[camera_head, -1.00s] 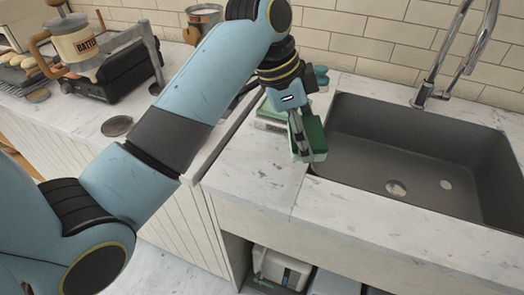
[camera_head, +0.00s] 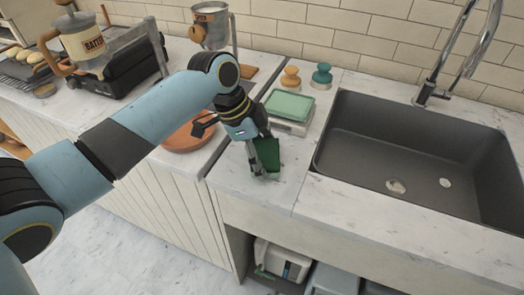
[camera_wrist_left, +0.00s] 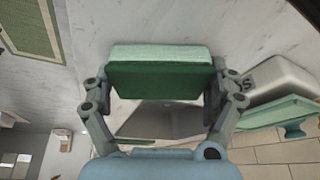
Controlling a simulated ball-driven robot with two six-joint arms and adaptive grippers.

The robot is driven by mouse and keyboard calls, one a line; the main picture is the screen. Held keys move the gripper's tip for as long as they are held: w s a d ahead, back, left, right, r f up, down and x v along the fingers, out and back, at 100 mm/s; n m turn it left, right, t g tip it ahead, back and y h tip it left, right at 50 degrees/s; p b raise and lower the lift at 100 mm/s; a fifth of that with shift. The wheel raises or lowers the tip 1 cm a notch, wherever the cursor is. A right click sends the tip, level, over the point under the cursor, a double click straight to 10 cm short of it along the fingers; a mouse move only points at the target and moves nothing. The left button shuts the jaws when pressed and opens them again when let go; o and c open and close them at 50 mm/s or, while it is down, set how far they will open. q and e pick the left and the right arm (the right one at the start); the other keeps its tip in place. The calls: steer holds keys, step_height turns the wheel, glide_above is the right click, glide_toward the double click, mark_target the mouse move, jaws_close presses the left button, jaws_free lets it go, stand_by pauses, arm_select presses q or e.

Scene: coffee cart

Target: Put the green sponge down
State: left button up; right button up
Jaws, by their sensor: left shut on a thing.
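The green sponge (camera_head: 267,155) is held in my left gripper (camera_head: 264,166) over the marble counter, left of the sink. In the left wrist view the sponge (camera_wrist_left: 160,82) spans the space between the two fingers, with a dark green face and a paler green side. The gripper is shut on it. I cannot tell whether the sponge touches the counter (camera_head: 245,190). My right gripper is not in view.
A scale with a green tray (camera_head: 290,104) stands just behind the sponge, with an orange-knobbed tamper (camera_head: 290,78) and a teal one (camera_head: 322,77) behind it. The sink (camera_head: 400,150) is to the right. A terracotta dish (camera_head: 185,138) lies left. Counter in front is clear.

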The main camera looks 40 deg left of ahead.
arm_select(q)
steer(key=o, duration=0.9)
steer(key=shift+c, duration=0.2)
steer(key=v, duration=1.2)
steer(key=shift+b, duration=0.3)
